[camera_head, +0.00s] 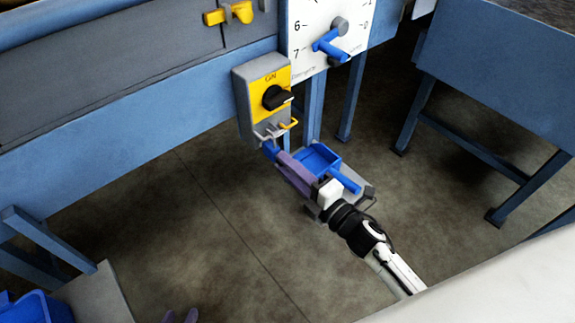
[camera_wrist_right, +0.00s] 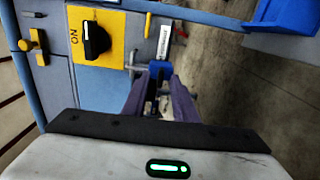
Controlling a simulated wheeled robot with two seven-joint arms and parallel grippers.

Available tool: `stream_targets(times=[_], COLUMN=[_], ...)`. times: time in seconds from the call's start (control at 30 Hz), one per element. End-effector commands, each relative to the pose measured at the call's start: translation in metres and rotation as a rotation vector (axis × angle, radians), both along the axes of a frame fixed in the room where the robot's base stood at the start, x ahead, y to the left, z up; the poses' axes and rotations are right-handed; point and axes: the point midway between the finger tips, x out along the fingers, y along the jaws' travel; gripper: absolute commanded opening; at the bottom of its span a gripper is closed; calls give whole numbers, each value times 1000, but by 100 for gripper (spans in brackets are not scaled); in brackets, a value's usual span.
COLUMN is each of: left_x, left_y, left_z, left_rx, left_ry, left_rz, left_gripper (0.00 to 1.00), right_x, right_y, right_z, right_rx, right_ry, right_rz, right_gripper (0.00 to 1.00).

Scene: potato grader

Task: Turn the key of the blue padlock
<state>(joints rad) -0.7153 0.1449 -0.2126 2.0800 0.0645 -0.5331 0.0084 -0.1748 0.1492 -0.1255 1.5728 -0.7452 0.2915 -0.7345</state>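The blue padlock (camera_head: 270,150) hangs below the hasps under the grey switch box with a yellow plate. My right gripper (camera_head: 281,160) has its purple fingertips right at the padlock and hides part of it.
The switch box (camera_head: 245,110) carries a black rotary switch (camera_head: 275,98). A yellow hasp piece (camera_head: 290,124) sits above the padlock, and a white tag (camera_wrist_right: 163,42) hangs nearby. A dial with a blue handle (camera_head: 330,45) is above right. A blue tray (camera_head: 318,158) lies behind my right gripper.

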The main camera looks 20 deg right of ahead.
Motion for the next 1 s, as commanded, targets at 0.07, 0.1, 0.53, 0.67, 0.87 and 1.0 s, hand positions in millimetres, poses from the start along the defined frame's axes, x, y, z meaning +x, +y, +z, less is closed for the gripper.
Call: stream_targets(times=[0.07, 0.1, 0.53, 0.67, 0.87, 1.0], left_x=[0, 0, -2, -1, 0, 0], left_y=[0, 0, 1, 1, 1, 1], left_z=[1, 2, 2, 2, 2, 2], left_rx=[1, 1, 8, 9, 8, 9], left_ry=[0, 1, 7, 6, 4, 5], left_rz=[-1, -1, -4, -5, -5, -4], left_gripper=[31, 31, 31, 31, 31, 31], right_x=[-10, -16, -86, -92, -93, -93], right_y=[-3, -6, -31, -34, -34, -34], right_z=[-1, -1, 0, 0, 1, 0], right_rx=[0, 0, 0, -1, -1, -1], right_ry=[3, 4, 2, 0, -1, 0], right_rz=[0, -1, 0, 0, 0, 0], right_gripper=[26, 26, 26, 26, 26, 26])
